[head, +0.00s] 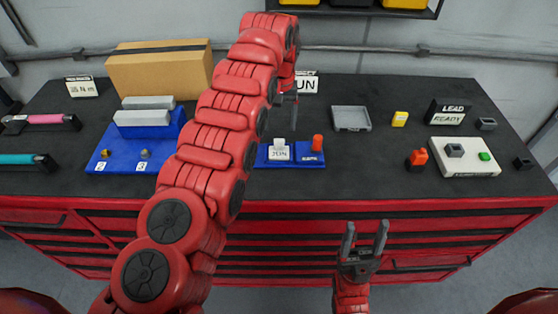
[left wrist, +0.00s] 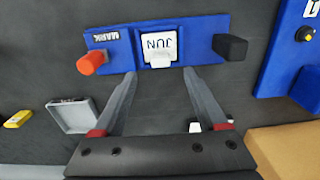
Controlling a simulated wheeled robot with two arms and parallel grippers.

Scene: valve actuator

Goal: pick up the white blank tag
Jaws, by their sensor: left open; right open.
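A small white tab with no visible print (head: 280,142) stands at the back of a white plate reading JUN (head: 279,154), on a blue station (head: 311,160). In the left wrist view the tab (left wrist: 160,64) shows at the plate's edge, just beyond and between the fingertips. I take it for the blank tag but cannot be sure. My left gripper (left wrist: 160,74) is open and empty; in the head view (head: 288,104) it points down behind the station, partly hidden by my arm. My right gripper (head: 365,232) is open and empty before the bench front.
The station carries an orange-red knob (head: 317,142) and a black block (left wrist: 230,47). A blue stand (head: 115,158) with grey bars is at left. A grey tray (head: 351,118), yellow block (head: 399,118) and white box (head: 464,158) are at right. The bench front middle is clear.

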